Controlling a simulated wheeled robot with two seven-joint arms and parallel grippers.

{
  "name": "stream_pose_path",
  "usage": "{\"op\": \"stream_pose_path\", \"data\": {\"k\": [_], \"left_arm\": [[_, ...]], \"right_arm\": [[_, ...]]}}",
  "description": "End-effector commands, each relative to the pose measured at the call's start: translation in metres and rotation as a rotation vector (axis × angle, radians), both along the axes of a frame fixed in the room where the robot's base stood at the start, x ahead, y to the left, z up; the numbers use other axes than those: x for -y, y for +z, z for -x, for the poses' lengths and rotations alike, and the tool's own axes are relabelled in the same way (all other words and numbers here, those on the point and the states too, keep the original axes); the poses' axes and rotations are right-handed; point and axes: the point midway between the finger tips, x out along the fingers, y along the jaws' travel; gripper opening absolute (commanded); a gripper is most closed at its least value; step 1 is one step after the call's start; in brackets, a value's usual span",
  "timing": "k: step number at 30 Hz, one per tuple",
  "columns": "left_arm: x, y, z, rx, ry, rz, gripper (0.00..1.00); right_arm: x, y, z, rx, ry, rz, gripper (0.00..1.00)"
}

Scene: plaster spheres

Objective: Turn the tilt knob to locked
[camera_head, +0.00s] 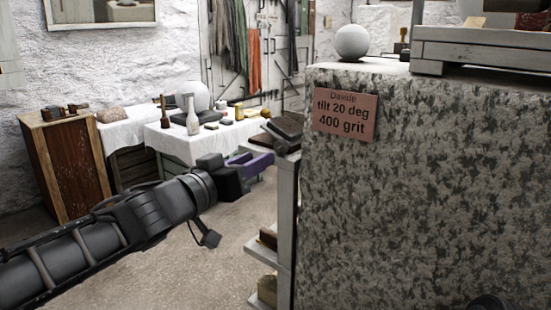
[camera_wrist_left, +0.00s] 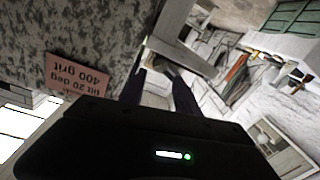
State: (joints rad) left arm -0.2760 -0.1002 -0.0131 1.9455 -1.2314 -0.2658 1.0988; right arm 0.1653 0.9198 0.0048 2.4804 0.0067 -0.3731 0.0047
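I cannot make out a tilt knob in either view. A pinkish label (camera_head: 346,112) on the speckled stone block (camera_head: 430,190) reads "Davide, tilt 20 deg, 400 grit"; the label also shows upside down in the left wrist view (camera_wrist_left: 76,76). My left gripper (camera_head: 262,166) is left of the block, in front of a narrow shelf unit. In the left wrist view its two fingers (camera_wrist_left: 158,92) stand apart with nothing seen between them.
A pale sphere (camera_head: 351,42) sits on the block's top, beside a grey wooden frame (camera_head: 480,52). The shelf unit (camera_head: 285,225) adjoins the block's left side. Cloth-covered tables (camera_head: 185,142) with bottles and tools stand behind, near a wooden cabinet (camera_head: 62,160).

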Motion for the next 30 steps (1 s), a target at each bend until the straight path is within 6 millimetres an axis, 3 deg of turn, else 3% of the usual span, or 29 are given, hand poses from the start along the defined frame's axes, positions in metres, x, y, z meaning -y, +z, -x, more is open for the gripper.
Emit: {"op": "stream_pose_path", "data": {"k": [8,21,30], "left_arm": [[0.005,-0.002,-0.008,0.000,-0.002,0.000,0.37],[0.038,-0.002,-0.060,0.000,-0.002,-0.002,0.37],[0.041,0.000,-0.067,0.000,-0.001,-0.001,0.37]], "right_arm": [[0.000,-0.005,0.000,0.001,0.000,0.000,0.36],[-0.001,-0.020,-0.003,0.008,-0.003,0.002,0.36],[-0.001,-0.021,-0.003,0.009,-0.003,0.002,0.36]]}}
